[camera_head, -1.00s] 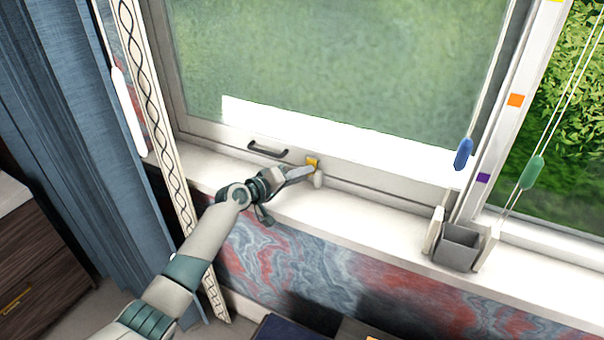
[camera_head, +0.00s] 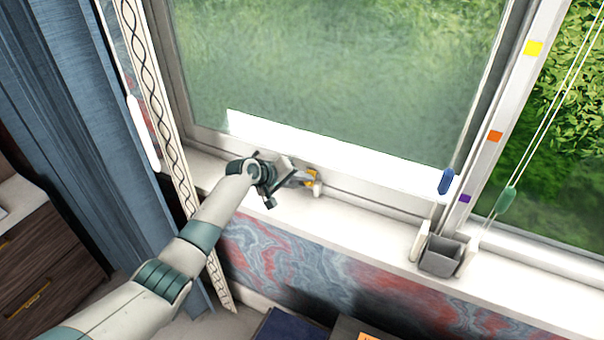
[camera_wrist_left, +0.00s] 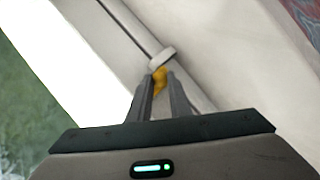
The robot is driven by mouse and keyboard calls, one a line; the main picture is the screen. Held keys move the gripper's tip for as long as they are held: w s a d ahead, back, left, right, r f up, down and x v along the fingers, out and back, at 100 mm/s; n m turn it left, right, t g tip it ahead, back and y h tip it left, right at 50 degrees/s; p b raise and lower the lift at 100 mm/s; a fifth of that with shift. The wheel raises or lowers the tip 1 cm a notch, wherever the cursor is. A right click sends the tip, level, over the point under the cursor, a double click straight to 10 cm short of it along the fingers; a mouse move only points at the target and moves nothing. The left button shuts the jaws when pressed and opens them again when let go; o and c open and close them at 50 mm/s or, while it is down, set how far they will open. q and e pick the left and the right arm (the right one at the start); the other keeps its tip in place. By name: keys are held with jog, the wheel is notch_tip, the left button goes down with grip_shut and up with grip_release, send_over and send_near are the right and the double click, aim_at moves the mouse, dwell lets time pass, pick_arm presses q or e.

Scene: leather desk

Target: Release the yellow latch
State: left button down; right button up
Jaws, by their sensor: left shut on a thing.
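The yellow latch (camera_head: 311,175) sits at the bottom rail of the window (camera_head: 340,90), just above the sill. It also shows in the left wrist view (camera_wrist_left: 159,77), between the fingertips. My left gripper (camera_head: 303,179) is at the latch and shut on it; the fingers also show in the left wrist view (camera_wrist_left: 160,92). A pale knob-like piece (camera_wrist_left: 162,58) is just beyond the latch. The window's dark handle is hidden behind my left gripper in the head view. My right gripper is not in view.
A grey open box (camera_head: 441,257) stands on the white sill (camera_head: 365,224) at right. Blue (camera_head: 446,181) and green (camera_head: 506,200) pulls hang on cords nearby. A blue curtain (camera_head: 60,120) and a patterned strip (camera_head: 160,110) are at left. The sill between gripper and box is clear.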

pick_arm(q)
jog(key=shift+r+g+y+p, duration=0.4)
jog(key=shift+r+g+p, duration=0.1)
jog(key=shift+g+p, duration=0.3)
jog(key=c, duration=1.6)
grip_release()
jog(key=shift+c, duration=0.2)
jog(key=shift+w, duration=0.1)
jog(key=shift+a+r, duration=0.1)
